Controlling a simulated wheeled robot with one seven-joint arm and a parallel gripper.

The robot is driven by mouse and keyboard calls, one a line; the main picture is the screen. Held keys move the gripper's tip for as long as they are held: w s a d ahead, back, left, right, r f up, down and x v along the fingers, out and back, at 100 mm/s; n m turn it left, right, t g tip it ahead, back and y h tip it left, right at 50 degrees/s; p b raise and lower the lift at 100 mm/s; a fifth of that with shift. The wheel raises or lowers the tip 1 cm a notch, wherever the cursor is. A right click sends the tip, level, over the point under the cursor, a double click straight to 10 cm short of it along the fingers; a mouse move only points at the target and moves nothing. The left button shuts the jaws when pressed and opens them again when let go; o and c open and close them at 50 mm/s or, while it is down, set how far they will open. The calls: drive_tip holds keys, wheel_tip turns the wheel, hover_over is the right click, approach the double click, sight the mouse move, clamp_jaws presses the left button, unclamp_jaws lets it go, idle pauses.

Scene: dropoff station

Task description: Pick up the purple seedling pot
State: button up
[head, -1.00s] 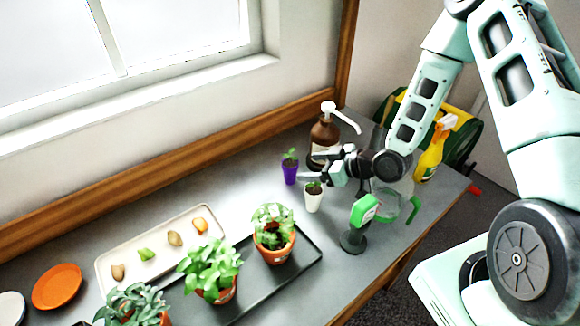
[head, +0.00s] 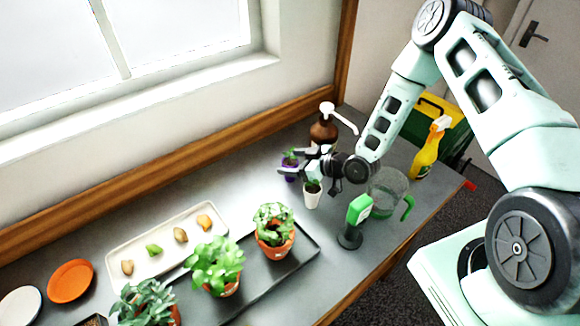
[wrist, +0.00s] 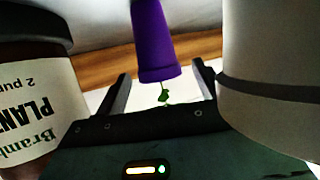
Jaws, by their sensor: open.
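The purple seedling pot (head: 290,174) stands on the grey bench with a small green seedling, partly covered by my gripper in the head view. In the wrist view the purple pot (wrist: 154,42) appears upside down, between and just beyond the two fingertips. My gripper (head: 284,162) is open, its fingers pointing left towards the pot. The fingers also show in the wrist view (wrist: 162,70), one on each side of the seedling, with gaps. I cannot tell whether either finger touches the pot.
A white seedling pot (head: 312,198) and a brown pump bottle (head: 323,131) stand close on either side of my gripper. A green-topped device (head: 358,210), clear jug (head: 387,195) and yellow spray bottle (head: 427,158) are to the right. A black tray (head: 310,245) holds potted plants.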

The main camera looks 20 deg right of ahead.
drive_tip(key=c, duration=1.1)
